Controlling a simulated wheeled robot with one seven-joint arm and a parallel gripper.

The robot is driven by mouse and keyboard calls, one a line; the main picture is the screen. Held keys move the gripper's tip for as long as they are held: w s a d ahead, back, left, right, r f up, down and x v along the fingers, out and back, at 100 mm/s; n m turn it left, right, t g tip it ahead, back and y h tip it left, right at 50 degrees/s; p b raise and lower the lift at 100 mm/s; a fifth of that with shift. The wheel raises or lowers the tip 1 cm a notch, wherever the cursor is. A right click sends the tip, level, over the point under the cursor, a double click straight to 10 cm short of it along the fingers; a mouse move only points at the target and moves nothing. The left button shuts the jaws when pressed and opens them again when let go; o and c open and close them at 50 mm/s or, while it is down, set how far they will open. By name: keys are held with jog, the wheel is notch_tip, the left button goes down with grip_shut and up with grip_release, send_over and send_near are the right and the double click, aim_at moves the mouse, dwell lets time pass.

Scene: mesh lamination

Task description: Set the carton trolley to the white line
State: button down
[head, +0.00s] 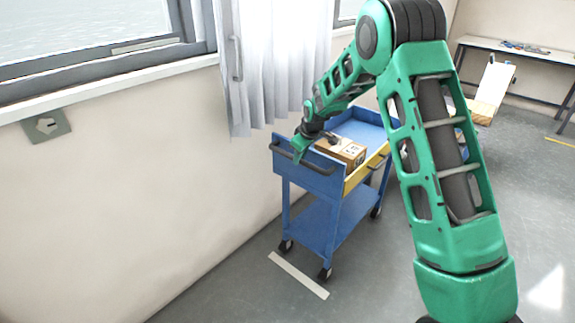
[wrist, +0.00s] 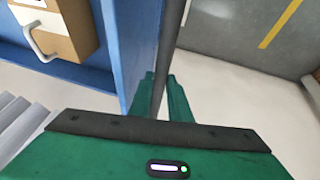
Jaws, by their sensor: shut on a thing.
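The blue carton trolley (head: 325,222) stands upright on castors near the wall, a brown carton (head: 342,150) in its top tray. The white line (head: 298,275) lies on the floor just this side of the trolley's near castors, with a small strip of floor between. My gripper (head: 300,150) is at the near end of the trolley, shut on its dark handle (head: 283,150). In the wrist view the handle (wrist: 168,50) runs between my green fingers (wrist: 162,98), beside the blue tray wall (wrist: 128,40). My arm hides part of the trolley's right side.
A white curtain (head: 272,65) hangs by the window behind the trolley. The wall (head: 150,180) runs along the left. A workbench (head: 520,48) and a leaning board (head: 493,88) stand at the back right. Grey floor (head: 240,300) is clear around the line.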

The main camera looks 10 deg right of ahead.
jog(key=shift+w+d, duration=0.3)
jog(key=shift+d, duration=0.6)
jog(key=c, duration=1.7)
grip_release()
jog(key=shift+o, duration=0.3)
jog(key=shift+a, duration=0.2)
jog(key=shift+r, duration=0.1)
jog(key=shift+s+r, duration=0.1)
jog(key=shift+r, duration=0.2)
jog(key=v, duration=0.8)
jog(key=shift+r, duration=0.15)
jog(key=shift+v, duration=0.8)
